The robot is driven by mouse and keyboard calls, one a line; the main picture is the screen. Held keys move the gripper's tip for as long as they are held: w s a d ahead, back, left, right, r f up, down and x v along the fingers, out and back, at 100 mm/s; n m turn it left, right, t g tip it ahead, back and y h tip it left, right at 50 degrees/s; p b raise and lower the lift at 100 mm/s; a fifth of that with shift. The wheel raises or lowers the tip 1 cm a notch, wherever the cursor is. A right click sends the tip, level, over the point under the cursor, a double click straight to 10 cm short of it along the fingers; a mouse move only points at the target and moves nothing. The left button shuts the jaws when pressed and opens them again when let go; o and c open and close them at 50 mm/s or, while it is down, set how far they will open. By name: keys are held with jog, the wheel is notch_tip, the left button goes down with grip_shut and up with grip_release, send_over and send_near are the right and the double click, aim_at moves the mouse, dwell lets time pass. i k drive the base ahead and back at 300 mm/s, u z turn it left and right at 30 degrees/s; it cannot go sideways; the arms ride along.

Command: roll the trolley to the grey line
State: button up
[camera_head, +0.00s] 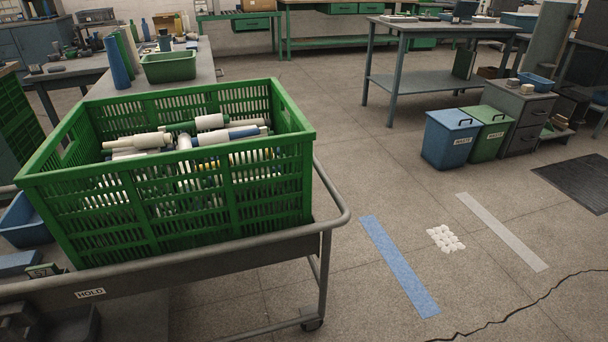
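The trolley (270,253) fills the lower left, a dark grey tray with a tubular rail, a leg and a castor (312,323) at its right end. A label on its near side reads HOLD. A green slatted crate (190,215) stands on it, holding white and blue cones or tubes. The grey line (500,231) is a pale strip on the floor to the right. A blue strip (398,265) lies between the trolley and the grey line, and the trolley's visible castor is left of both. My gripper is not in view.
A patch of white marks (445,238) lies between the strips. A crack (540,300) crosses the floor at the lower right. Blue (451,138) and green (488,132) bins, a grey cabinet (518,117) and a dark mat (580,183) lie beyond.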

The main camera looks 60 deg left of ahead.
aim_at(132, 298)
jog(key=u, duration=0.3)
jog(key=i, duration=0.55)
jog(key=u, duration=0.8)
jog(key=i, duration=0.55)
jog(key=u, duration=0.4)
jog(key=k, duration=0.9)
jog(key=u, duration=0.1)
jog(key=i, duration=0.65)
